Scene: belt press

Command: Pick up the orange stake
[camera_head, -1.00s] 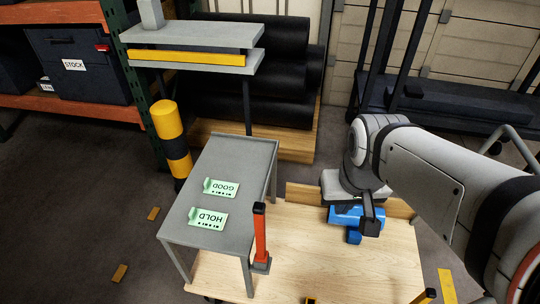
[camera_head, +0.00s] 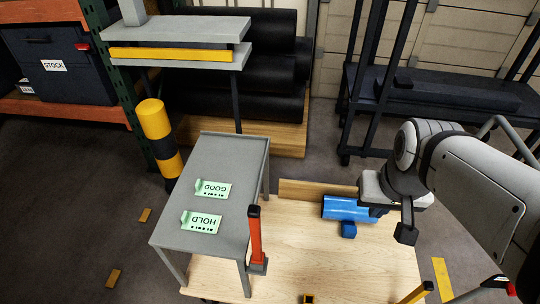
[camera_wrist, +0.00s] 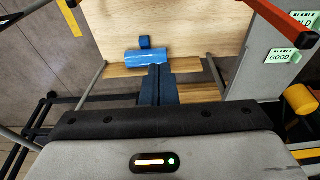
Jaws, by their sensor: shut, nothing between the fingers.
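The orange stake (camera_head: 256,238) stands upright beside the right front of the grey table, with a black top and a dark grey foot. In the wrist view an orange bar with a dark end, likely the same stake (camera_wrist: 272,14), slants across the top right corner. My gripper (camera_head: 406,235) is shut and empty, well to the right of the stake and apart from it. In the wrist view its dark fingers (camera_wrist: 158,72) are together, pointing towards the blue roll.
A blue roll (camera_head: 347,208) and blue block (camera_head: 349,230) lie on the wooden platform (camera_head: 330,265), left of my gripper. The grey table (camera_head: 190,165) bears GOOD and HOLD signs. A yellow-black bollard (camera_head: 158,135) stands behind it. Platform space between stake and gripper is mostly clear.

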